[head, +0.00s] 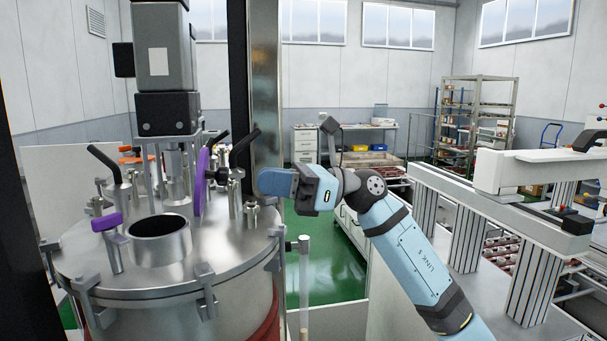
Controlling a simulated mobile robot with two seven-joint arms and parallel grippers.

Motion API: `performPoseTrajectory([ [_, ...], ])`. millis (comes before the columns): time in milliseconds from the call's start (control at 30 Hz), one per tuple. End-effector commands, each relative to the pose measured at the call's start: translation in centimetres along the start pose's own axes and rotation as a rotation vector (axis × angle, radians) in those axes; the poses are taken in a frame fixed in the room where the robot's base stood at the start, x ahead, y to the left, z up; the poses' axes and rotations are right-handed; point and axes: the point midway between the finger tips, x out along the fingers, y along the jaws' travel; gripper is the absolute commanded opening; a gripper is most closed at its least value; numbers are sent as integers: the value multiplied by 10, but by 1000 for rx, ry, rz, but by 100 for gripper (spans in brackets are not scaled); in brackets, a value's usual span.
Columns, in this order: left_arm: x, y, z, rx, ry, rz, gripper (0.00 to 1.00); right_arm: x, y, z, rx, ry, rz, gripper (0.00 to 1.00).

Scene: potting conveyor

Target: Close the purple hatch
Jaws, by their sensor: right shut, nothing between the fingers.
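The purple hatch (201,181) is a disc seen almost edge-on, standing upright on the metal lid of a vessel. It is open, and the round metal port (160,241) to its left shows a dark, uncovered mouth. A purple-topped clamp handle (107,222) stands left of the port. My right gripper (266,182) comes in from the right, with its blue fingers shut and empty. In the picture it is right of the hatch, with a gap and metal fittings between them. My left gripper is out of view.
The vessel lid (75,262) carries clamps around its rim and black-gripped levers (104,158). A motor (162,60) rises behind the port. A metal column (265,80) stands behind my right gripper. A conveyor frame (510,215) stands at the right, with shelving (475,115) behind it.

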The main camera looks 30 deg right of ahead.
Motion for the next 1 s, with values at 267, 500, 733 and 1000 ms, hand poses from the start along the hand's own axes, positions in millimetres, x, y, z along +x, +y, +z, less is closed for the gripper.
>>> performPoseTrajectory([
  [267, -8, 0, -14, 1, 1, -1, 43, 37, 0, 2, 3, -1, -1, 0],
  [500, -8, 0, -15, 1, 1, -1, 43, 43, 0, 0, 3, 0, -1, 0],
  [733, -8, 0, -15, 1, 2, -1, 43, 42, 0, 0, 2, 1, -1, 0],
  [1000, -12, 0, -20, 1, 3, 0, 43, 39, -2, 5, 2, 48, -1, 0],
])
